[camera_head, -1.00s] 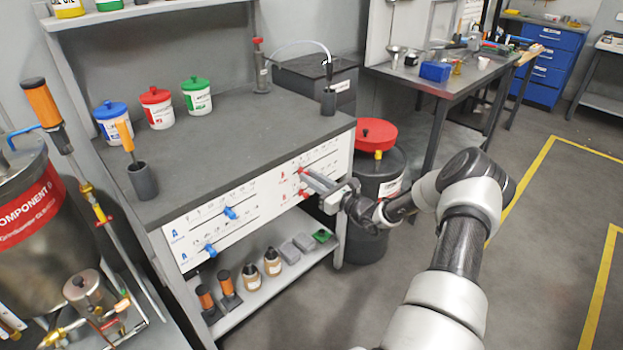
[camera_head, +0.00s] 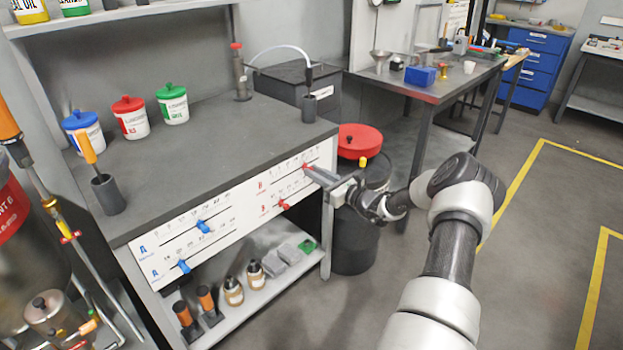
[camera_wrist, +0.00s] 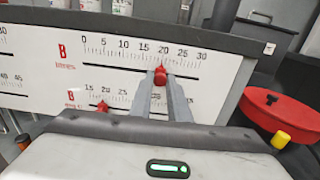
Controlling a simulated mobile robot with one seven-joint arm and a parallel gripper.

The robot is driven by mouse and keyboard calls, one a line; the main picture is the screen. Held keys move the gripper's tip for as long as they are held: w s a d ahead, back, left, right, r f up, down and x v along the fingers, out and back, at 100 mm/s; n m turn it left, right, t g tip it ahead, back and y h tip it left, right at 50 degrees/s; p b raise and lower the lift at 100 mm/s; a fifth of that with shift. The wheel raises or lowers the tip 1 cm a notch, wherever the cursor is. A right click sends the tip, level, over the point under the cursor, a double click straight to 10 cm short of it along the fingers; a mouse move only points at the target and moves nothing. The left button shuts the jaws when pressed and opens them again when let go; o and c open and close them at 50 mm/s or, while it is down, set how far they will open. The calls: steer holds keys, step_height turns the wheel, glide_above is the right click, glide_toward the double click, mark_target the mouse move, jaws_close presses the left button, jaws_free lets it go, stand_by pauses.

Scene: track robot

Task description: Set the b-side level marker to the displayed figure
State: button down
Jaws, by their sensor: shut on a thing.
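The upper b-side marker (camera_wrist: 160,76) is a red slider on a dark slot in the white scale panel (camera_head: 240,228). My gripper (camera_wrist: 160,88) is shut on it, its two grey fingers on either side; it also shows in the head view (camera_head: 313,171). In the wrist view, the marker's tip points close to 20 on the upper B scale, which runs from 0 to 30. The exact tick is hard to read. A second red marker (camera_wrist: 102,106) sits on the lower B scale, also near its 20. I cannot make out a displayed target figure in either view.
Two blue markers (camera_head: 204,226) (camera_head: 183,267) sit on the A scales at the left. A black drum with a red lid (camera_head: 360,140) stands close to the bench's right end and my gripper. Jars and a holder (camera_head: 108,194) stand on the bench top. Floor at right is clear.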

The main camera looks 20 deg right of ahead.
steer(key=c, duration=1.7)
jaws_free()
steer(key=shift+o, duration=0.2)
steer(key=shift+s, duration=0.1)
steer(key=p+v, duration=0.3)
steer(key=v, duration=1.4)
steer(key=shift+s, duration=0.15)
steer(key=shift+r, duration=0.1)
